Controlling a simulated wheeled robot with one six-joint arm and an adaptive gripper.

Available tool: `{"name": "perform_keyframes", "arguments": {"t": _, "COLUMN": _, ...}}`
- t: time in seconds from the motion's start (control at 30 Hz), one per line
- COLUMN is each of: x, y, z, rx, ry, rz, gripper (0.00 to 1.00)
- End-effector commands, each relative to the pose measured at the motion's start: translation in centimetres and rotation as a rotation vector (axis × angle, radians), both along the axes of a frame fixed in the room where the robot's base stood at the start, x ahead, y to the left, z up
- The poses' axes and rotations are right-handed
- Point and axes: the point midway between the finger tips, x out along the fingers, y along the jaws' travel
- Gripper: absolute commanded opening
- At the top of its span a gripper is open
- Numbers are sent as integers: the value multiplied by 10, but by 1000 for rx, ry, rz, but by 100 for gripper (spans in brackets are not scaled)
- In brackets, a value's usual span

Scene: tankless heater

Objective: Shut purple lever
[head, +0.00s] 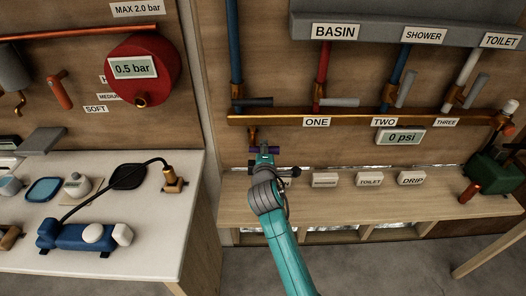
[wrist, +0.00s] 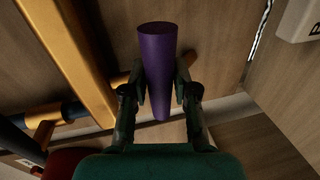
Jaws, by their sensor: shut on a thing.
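The purple lever (wrist: 158,62) stands between my gripper's two fingers in the wrist view, with a finger against each side. In the head view the purple lever (head: 239,149) shows as a small dark purple bar in front of the back panel, below the left end of the copper manifold. My gripper (head: 265,152) is shut on it at the end of my teal arm, and shows in the wrist view (wrist: 160,92). The copper fitting (head: 252,134) is just above the lever. My gripper hides part of the lever in the head view.
The copper manifold (head: 350,119) runs above, with grey levers at its pipes, such as the one near ONE (head: 340,102). Labelled blocks (head: 369,179) stand on the wooden bench (head: 345,207) to the right. A white counter (head: 160,218) with a blue pump (head: 75,236) is at left.

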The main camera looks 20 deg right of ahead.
Motion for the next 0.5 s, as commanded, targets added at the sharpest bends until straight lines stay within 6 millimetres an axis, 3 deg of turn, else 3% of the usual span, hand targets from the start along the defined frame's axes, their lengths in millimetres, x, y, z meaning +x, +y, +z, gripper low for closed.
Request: {"name": "perform_keyframes", "arguments": {"t": 0.5, "x": 0, "y": 0, "z": 2, "rx": -84, "ry": 28, "rz": 0, "gripper": 0}}
